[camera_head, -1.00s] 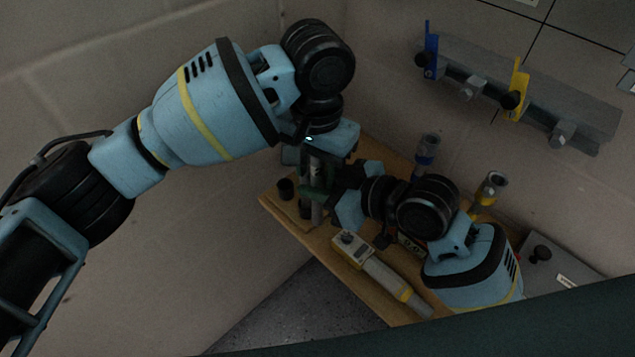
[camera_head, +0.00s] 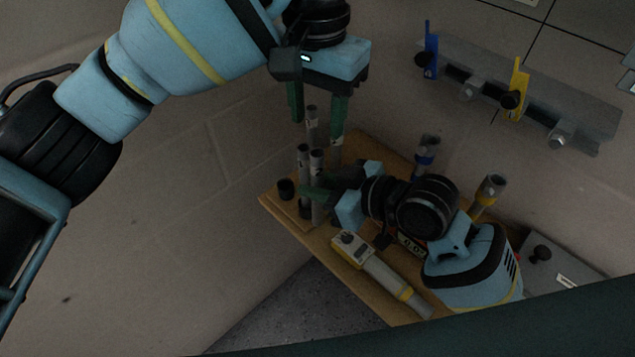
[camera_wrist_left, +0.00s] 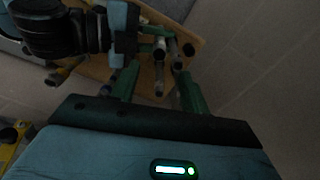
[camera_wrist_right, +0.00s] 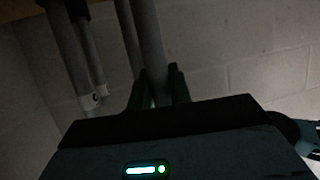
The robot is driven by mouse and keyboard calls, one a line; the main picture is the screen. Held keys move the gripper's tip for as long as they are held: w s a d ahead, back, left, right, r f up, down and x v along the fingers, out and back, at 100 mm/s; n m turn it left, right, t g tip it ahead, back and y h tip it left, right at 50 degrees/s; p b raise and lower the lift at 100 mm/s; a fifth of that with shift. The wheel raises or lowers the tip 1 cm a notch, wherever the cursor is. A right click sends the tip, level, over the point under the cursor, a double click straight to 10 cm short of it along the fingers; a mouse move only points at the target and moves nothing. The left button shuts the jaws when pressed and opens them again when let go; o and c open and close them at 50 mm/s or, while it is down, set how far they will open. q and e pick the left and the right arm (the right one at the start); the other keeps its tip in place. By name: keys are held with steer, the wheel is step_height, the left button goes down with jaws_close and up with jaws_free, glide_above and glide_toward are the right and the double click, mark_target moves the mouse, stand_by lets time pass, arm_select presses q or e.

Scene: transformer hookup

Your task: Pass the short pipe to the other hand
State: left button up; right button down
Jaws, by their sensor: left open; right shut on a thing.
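Several grey pipes stand upright close together at the table's left end. My right gripper (camera_head: 314,191) is shut on one of them, a grey pipe (camera_head: 317,160); which pipe is the short one I cannot tell for sure. In the right wrist view the held pipe (camera_wrist_right: 151,45) runs up between the green fingers. My left gripper (camera_head: 318,112) is open and empty above the pipes, fingers pointing down. In the left wrist view its two green fingers (camera_wrist_left: 159,80) are spread, with pipe ends below and between them.
A wooden table (camera_head: 275,201) carries a yellow-grey handheld tool (camera_head: 378,274), a small black cup (camera_head: 286,188), a blue-banded post (camera_head: 426,155) and a yellow-banded post (camera_head: 488,195). A wall rail (camera_head: 540,100) with blue and yellow clamps is at upper right.

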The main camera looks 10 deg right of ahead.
arm_select(q)
steer(key=w+f+n+t+h, duration=0.1)
steer(key=w+f+n+h, duration=0.35)
steer(key=w+f, duration=0.55)
steer(key=w+a+f+n+t+h, duration=0.1)
steer(key=a+f+n+t, duration=0.4)
steer(key=a+f, duration=0.5)
steer(key=s+a+f+m+g, duration=0.2)
steer(key=s+f, duration=1.9)
steer(key=f, duration=0.1)
steer(key=s+a+f+t+y, duration=0.1)
steer(key=s+a+f+t, duration=0.1)
steer(key=s+a, duration=0.4)
steer(key=s+a+f+m+t+y, duration=0.1)
steer(key=s+a, duration=0.6)
steer(key=s, duration=0.7)
steer(key=shift+s+a+f+t+y, duration=0.15)
steer(key=shift+a+f+t+y, duration=0.2)
steer(key=shift+f+y, duration=0.45)
steer(key=shift+f, duration=0.1)
